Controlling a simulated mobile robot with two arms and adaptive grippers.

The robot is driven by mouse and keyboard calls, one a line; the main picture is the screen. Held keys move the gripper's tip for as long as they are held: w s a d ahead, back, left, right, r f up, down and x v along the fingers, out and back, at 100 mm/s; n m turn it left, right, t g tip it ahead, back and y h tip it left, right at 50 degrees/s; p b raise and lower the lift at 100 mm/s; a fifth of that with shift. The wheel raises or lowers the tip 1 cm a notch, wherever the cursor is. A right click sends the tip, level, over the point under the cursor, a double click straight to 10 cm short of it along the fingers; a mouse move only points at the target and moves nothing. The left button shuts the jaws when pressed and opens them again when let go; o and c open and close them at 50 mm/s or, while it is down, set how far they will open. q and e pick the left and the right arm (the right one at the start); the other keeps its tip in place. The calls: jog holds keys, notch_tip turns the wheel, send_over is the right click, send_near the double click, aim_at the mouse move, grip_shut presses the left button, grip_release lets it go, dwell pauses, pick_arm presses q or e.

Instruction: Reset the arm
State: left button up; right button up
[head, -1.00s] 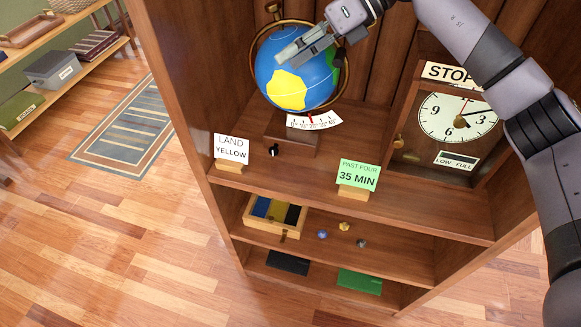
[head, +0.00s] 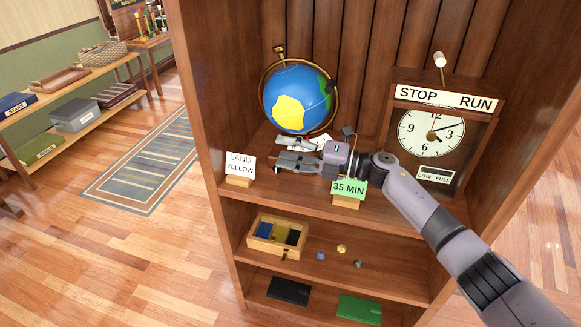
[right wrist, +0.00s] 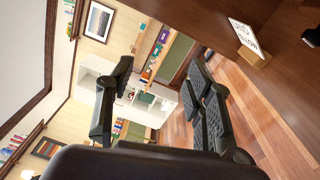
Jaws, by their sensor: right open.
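My right gripper (head: 284,151) is open and empty in the head view. It points left, in front of the base of the globe (head: 297,98), and hides part of the globe's scale. In the right wrist view its two fingers (right wrist: 160,100) stand well apart with nothing between them. My right arm comes in from the lower right, across the shelf front. A card reading LAND YELLOW (head: 240,166) stands just left of the fingers; it also shows in the right wrist view (right wrist: 244,38). A green 35 MIN card (head: 348,187) stands below my wrist, its top line hidden. My left gripper is not in view.
A wooden clock (head: 431,135) with a STOP RUN sign (head: 445,98) and a lever stands at the right. The lower shelf has a divided box (head: 277,237) and several small pieces.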

jog(key=shift+s+d+f+m+t, duration=0.2)
jog(key=shift+f+m+t, duration=0.1)
jog(key=shift+f+m, duration=0.25)
jog(key=shift+w+f, duration=0.1)
